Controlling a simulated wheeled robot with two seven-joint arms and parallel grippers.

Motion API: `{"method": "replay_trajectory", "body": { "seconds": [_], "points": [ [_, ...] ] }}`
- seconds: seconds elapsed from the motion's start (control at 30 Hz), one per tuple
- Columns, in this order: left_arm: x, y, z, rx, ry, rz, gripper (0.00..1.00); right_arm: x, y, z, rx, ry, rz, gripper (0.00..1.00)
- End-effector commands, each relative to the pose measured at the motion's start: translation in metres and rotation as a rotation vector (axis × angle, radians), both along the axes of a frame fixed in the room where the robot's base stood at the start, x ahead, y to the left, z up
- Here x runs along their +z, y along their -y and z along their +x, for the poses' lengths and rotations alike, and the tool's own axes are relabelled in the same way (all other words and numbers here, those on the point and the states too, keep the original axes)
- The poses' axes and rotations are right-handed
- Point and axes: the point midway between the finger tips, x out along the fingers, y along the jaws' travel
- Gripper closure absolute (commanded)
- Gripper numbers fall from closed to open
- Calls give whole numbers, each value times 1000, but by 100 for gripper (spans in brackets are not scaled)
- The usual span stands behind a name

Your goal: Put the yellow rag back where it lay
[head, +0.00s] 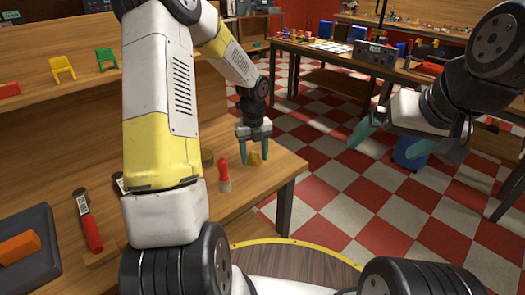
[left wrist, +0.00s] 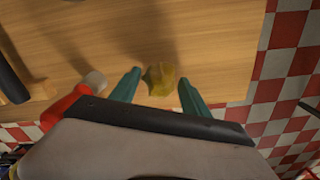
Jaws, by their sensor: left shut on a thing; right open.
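The yellow rag (head: 255,158) is a small crumpled piece at the right end of the wooden workbench (head: 262,190). My left gripper (head: 254,146) points down over it and is shut on it. In the left wrist view the rag (left wrist: 160,79) sits between the two teal fingers (left wrist: 159,92). I cannot tell whether its underside touches the bench top. My right gripper (head: 392,142) is open and empty, out over the checkered floor, well away from the rag.
A red-handled tool (head: 89,222) and a dark tray (head: 30,250) with an orange block (head: 19,247) lie further left. The bench edge is close on the right.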

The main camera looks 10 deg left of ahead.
Motion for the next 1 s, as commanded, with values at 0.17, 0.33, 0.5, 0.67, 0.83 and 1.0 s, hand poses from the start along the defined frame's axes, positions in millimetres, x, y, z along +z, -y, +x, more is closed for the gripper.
{"method": "replay_trajectory", "body": {
  "seconds": [0.17,0.33,0.5,0.67,0.83,1.0],
  "points": [
    [-22,0,4,-2,-5,0,84,0,0,0,0,0,0,0],
    [-36,-1,4,-1,-1,0,84,0,0,0,0,0,0,0],
    [-36,-1,4,0,-1,1,84,0,0,0,0,0,0,0],
    [-39,-1,4,0,-1,1,42,0,0,0,0,0,0,0],
    [-38,-1,4,0,-1,1,24,0,0,0,0,0,0,0],
    [-38,-1,4,0,-1,1,24,0,0,0,0,0,0,0]
  ]
}}
